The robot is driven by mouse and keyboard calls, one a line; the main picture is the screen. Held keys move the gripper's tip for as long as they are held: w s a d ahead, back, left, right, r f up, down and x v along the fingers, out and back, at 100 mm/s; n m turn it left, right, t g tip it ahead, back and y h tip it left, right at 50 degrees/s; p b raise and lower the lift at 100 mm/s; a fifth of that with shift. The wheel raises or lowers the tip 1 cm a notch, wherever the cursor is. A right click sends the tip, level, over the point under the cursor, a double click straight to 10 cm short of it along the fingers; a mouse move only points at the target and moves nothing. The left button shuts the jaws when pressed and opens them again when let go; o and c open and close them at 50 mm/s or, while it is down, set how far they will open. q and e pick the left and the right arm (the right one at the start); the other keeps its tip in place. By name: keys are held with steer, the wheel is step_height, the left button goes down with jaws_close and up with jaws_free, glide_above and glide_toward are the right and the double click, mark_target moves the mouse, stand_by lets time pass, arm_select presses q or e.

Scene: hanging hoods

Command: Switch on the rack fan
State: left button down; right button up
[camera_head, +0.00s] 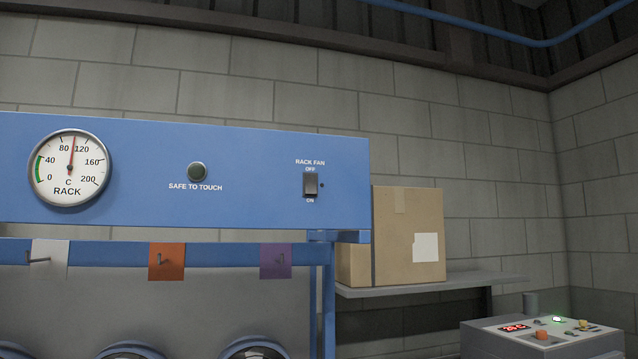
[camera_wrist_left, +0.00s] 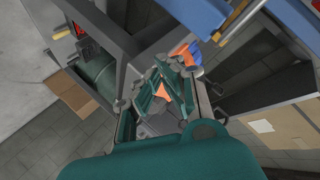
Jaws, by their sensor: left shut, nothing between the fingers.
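The rack fan switch (camera_head: 311,184) is a small dark rocker on the right end of the blue panel (camera_head: 250,165) in the head view. "OFF" is printed above it and "ON" below it. I cannot tell clearly which way it is tipped. A tiny dark dot (camera_head: 322,185) beside it looks unlit. My left gripper (camera_wrist_left: 184,62) shows in the left wrist view, shut and empty. It is not in the head view, so it is away from the switch there. My right gripper is in neither view.
The rack gauge (camera_head: 69,168) reads between 80 and 120. The "SAFE TO TOUCH" lamp (camera_head: 197,172) is dark green. A cardboard box (camera_head: 408,235) stands on a shelf (camera_head: 440,284), with a control console (camera_head: 545,340) at lower right.

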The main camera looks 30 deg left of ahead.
arm_select(q)
step_height(320, 180, up, 44)
steer(key=s+a+r+n+t+y+p, duration=0.1)
steer(key=a+n+t+y+p, duration=0.1)
steer(key=n+t+y, duration=0.3)
steer(key=s+r+n+y, duration=0.4)
steer(key=s+r, duration=0.4)
steer(key=r, duration=0.3)
steer(key=s+a+r+n+g+y, duration=0.1)
steer(key=s+r+n+y, duration=0.4)
steer(key=s+r, duration=0.4)
step_height(320, 180, up, 3)
steer(key=shift+s+f+g+y+p, duration=0.15)
steer(key=shift+s+g+y+p, duration=0.15)
steer(key=shift+y, duration=0.6)
steer(key=shift+w+a, duration=0.1)
